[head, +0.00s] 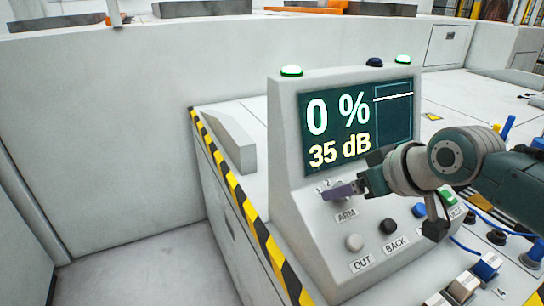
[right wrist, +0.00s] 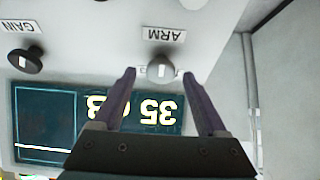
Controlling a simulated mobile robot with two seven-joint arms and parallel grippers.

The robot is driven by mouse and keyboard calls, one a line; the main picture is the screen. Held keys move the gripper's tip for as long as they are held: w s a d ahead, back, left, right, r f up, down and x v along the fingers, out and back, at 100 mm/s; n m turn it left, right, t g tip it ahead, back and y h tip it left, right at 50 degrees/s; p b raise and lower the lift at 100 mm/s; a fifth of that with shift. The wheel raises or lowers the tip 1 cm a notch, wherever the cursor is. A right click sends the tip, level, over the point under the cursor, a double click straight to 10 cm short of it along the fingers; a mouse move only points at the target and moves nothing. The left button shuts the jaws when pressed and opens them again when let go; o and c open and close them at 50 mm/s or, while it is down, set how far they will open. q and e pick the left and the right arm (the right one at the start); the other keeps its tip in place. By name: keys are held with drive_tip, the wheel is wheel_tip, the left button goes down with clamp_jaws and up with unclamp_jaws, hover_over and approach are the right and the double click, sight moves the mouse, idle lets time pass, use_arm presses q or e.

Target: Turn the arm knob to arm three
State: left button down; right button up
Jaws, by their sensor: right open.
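My right gripper (head: 330,192) is at the knob. In the right wrist view, the open fingers (right wrist: 159,74) lie one on each side of the knob, with gaps between. I cannot tell the exact depth or which number the knob points to. My left gripper is not in view.
The console screen (head: 357,125) reads 0 % and 35 dB. A black GAIN knob (right wrist: 25,61) is beside the arm knob. White OUT (head: 355,242) and black BACK (head: 388,226) buttons sit below. Several switches and buttons crowd the lower right. A striped edge (head: 250,215) borders the desk.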

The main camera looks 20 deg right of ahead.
drive_tip(key=shift+w+f, duration=0.2)
drive_tip(key=shift+c, duration=0.3)
clamp_jaws()
